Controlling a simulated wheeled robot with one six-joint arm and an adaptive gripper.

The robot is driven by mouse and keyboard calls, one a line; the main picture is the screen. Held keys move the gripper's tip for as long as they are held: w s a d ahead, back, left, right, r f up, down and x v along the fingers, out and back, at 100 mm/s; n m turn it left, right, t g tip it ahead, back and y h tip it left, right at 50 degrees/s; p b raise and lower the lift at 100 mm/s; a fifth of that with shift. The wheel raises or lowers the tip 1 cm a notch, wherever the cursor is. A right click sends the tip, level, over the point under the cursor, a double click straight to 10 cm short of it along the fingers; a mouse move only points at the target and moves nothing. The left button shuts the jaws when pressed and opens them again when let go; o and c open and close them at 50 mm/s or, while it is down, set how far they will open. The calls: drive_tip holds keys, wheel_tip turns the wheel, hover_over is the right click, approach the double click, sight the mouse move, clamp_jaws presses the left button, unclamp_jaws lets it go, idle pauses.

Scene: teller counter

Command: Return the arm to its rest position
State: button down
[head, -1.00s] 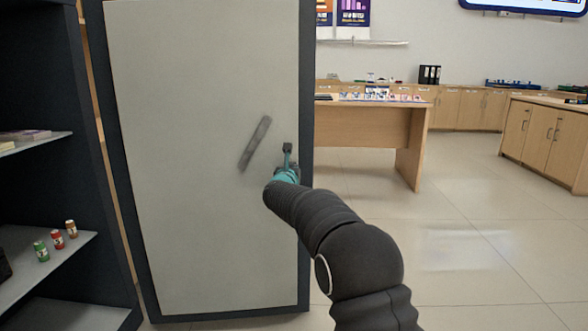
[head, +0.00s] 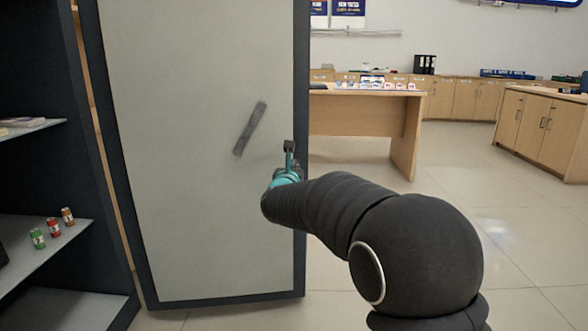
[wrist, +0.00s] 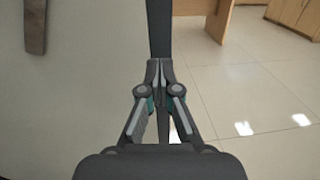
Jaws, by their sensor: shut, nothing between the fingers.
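My arm reaches in from the lower right of the head view, and my gripper (head: 289,147) is at its end, in front of the right edge of a large grey door panel (head: 200,220). In the wrist view my gripper (wrist: 160,64) has its fingertips together with nothing between them. The dark door edge (wrist: 160,28) shows just beyond the fingertips. I cannot tell whether they touch it.
A dark handle (head: 250,128) is on the panel, left of my gripper. Shelves at left hold several small cans (head: 53,227). A wooden desk (head: 360,115) and cabinets (head: 540,135) stand behind. Open tiled floor (head: 450,200) lies to the right.

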drive_tip(key=s+a+f+n+g+y, duration=0.3)
drive_tip(key=f+n, duration=0.2)
drive_tip(key=n, duration=0.3)
drive_tip(key=s+a+f+n+g+y, duration=0.2)
drive_tip(key=a+f+n, duration=0.1)
drive_tip(key=f+n, duration=0.4)
drive_tip(key=s+d+f+n+g+p, duration=0.15)
drive_tip(key=s+n+g, duration=0.25)
drive_tip(key=s+n, duration=0.55)
drive_tip(key=s+d+r+n+g+h+p, duration=0.1)
drive_tip(key=s+d+r+n+g+p, duration=0.15)
drive_tip(key=s+d+n, duration=0.7)
drive_tip(key=s+d+r+n+g+h+p, duration=0.1)
drive_tip(key=s+d+n+g+p, duration=0.2)
drive_tip(key=s+d, duration=1)
drive_tip(key=s+d+r+t+h+p, duration=0.2)
drive_tip(key=s+d+r, duration=0.3)
drive_tip(key=s, duration=0.6)
wheel_tip(320, 180, up, 3)
drive_tip(key=shift+s+f+p, duration=0.15)
drive_tip(key=shift+f+p, duration=0.05)
drive_tip(key=shift+p, duration=0.65)
